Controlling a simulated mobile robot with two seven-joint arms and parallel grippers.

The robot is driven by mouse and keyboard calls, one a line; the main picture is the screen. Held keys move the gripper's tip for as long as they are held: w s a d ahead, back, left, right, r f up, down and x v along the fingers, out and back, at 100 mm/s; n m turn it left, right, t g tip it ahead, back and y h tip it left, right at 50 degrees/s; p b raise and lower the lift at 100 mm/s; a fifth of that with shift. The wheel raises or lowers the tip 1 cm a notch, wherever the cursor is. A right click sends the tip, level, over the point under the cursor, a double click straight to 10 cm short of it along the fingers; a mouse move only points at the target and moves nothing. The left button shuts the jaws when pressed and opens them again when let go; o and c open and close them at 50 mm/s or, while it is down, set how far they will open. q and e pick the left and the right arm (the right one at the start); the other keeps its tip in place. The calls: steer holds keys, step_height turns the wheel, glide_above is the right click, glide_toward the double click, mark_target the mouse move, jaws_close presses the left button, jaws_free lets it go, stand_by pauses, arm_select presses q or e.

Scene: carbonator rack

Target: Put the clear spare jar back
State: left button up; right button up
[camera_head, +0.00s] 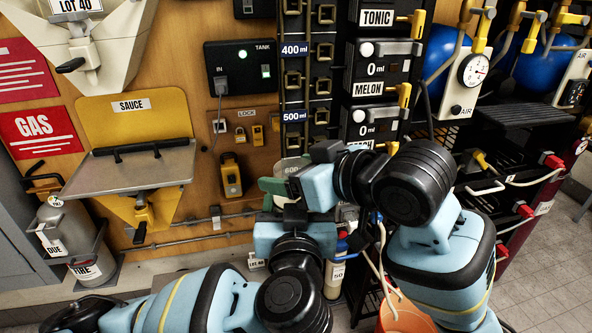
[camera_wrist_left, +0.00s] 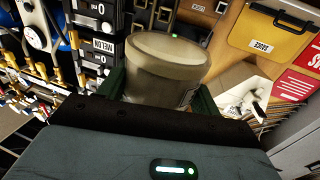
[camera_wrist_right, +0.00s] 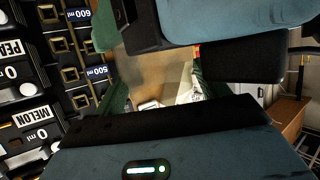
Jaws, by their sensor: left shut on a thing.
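In the head view the jar (camera_head: 291,167) is a pale see-through shape over the 600 ml mark, mostly hidden by my grippers. My right gripper (camera_wrist_right: 158,95) has its green fingers wide apart, with a blurred see-through brownish shape between them, likely the same jar. I cannot tell whether they touch it. My left gripper shows at the top of the right wrist view.
A black rack (camera_head: 308,95) with brass fittings and ml marks rises behind the grippers. TONIC and MELON dispensers (camera_head: 377,85) stand to its right. A wooden panel with the SAUCE tray (camera_head: 125,170) is at the left. An orange bucket (camera_head: 405,315) is below my right arm.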

steer(key=c, duration=0.7)
arm_select(q)
steer(key=o, duration=1.3)
arm_select(e)
steer(key=shift+c, duration=0.7)
arm_select(q)
steer(key=shift+o, duration=0.2)
